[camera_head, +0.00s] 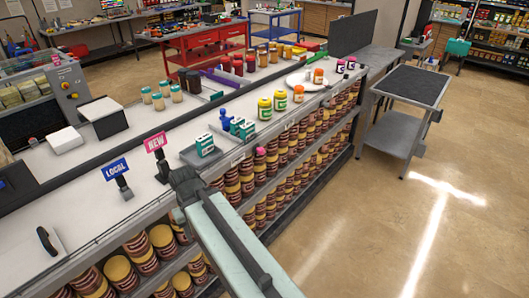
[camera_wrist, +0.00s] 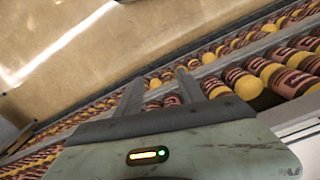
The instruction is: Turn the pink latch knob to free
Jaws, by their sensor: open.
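A small round pink knob (camera_head: 260,151) shows in the head view at the counter's front edge, just right of a metal tray (camera_head: 187,157) with green-and-white boxes (camera_head: 204,145). I cannot tell which way the knob is turned. It does not show in the wrist view. My gripper (camera_head: 183,181) is in front of the counter, left of and nearer than the knob, apart from it. In the wrist view my gripper (camera_wrist: 160,84) has its two fingers spread, with nothing between them, above shelves of jars.
Jars (camera_head: 232,182) with yellow lids fill the shelves under the counter. Pink NEW (camera_head: 155,142) and blue LOCAL (camera_head: 115,168) signs stand near the counter edge. A grey cart (camera_head: 402,112) stands at the right. The floor (camera_head: 400,220) in front is clear.

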